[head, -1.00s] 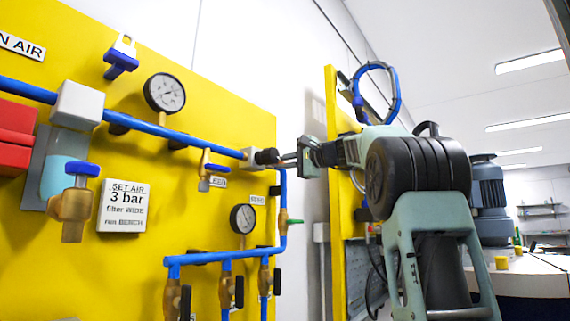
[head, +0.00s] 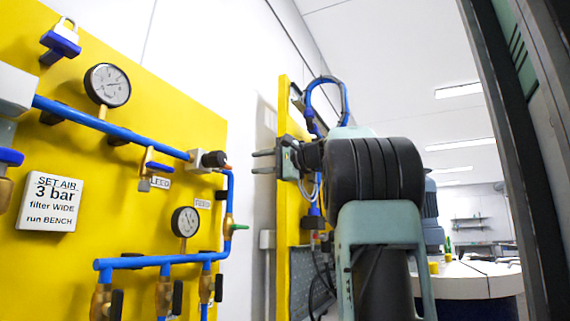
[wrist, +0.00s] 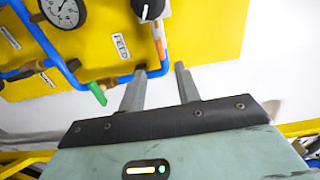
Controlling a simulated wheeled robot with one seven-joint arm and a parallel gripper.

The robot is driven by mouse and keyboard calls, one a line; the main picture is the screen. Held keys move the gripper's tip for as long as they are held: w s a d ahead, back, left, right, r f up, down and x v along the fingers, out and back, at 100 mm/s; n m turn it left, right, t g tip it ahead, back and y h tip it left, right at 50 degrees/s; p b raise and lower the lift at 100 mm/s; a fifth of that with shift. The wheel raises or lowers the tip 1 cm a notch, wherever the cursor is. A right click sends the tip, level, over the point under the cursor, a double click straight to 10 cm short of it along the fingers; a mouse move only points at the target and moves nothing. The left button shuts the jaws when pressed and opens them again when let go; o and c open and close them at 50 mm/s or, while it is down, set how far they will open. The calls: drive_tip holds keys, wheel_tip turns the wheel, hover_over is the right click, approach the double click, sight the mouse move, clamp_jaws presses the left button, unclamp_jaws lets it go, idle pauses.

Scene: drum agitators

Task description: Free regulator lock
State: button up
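The regulator (head: 200,161) is a light grey block at the right end of the upper blue pipe, with a black knob (head: 214,159) facing right. In the wrist view the black knob (wrist: 148,9), with a white mark, is cut by the top edge. An orange and white piece (wrist: 158,42) shows just below it. My gripper (head: 258,162) is to the right of the knob, with clear space between. Its two fingers also show in the wrist view (wrist: 158,80), apart with nothing between them. I cannot make out whether the knob's lock is engaged.
The yellow panel (head: 110,180) also carries a round gauge (head: 107,85), a FEED gauge (head: 185,222), a green-handled valve (head: 238,227) and a "SET AIR 3 bar" sign (head: 48,203). White wall lies right of the panel.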

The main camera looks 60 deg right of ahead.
drive_tip(key=s, duration=0.8)
drive_tip(key=shift+d, duration=0.3)
